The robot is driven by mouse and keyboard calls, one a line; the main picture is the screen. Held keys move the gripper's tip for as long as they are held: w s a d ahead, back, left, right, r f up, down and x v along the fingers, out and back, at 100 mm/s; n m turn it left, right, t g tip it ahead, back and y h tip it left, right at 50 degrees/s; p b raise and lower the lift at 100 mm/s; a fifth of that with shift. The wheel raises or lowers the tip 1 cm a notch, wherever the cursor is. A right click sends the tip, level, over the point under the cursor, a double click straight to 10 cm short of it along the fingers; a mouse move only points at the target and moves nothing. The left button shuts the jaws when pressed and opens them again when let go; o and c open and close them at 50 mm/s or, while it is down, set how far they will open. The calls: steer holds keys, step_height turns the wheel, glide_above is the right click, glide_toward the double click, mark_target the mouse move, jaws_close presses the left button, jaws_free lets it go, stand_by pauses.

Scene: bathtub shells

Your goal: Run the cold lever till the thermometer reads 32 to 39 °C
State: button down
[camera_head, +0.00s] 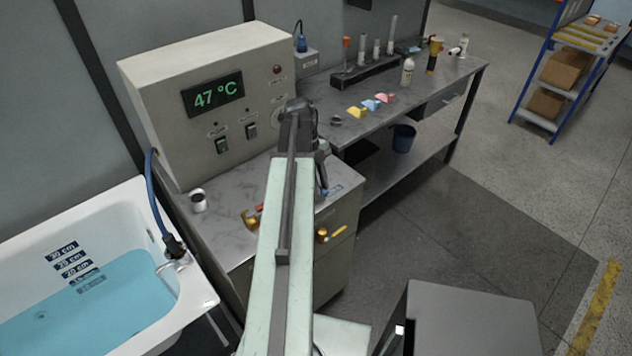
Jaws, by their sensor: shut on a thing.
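The thermometer display (213,93) on the beige control box reads 47 °C in green. A brass valve with a red lever (259,208) is on the left at the cabinet front. A second brass valve (324,235) is to its right, with a small blue part (333,191) above it that looks like the cold lever. My gripper (323,183) reaches down beside this blue part, partly hidden behind my arm. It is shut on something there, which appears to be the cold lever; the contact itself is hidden.
A white bathtub (204,291) with blue water and a depth scale stands at lower left, with a blue hose (154,200) at its rim. A metal cup (198,200) stands on the cabinet top. A workbench (440,88) with bottles and coloured blocks is behind.

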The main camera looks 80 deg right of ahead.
steer(key=shift+w+r, duration=0.1)
steer(key=shift+w, duration=0.3)
steer(key=c, duration=1.3)
jaws_free()
steer(key=shift+w+d, duration=0.1)
steer(key=shift+r, duration=0.2)
steer(key=p+v, duration=0.7)
steer(key=shift+r, duration=0.25)
steer(key=shift+f, duration=0.1)
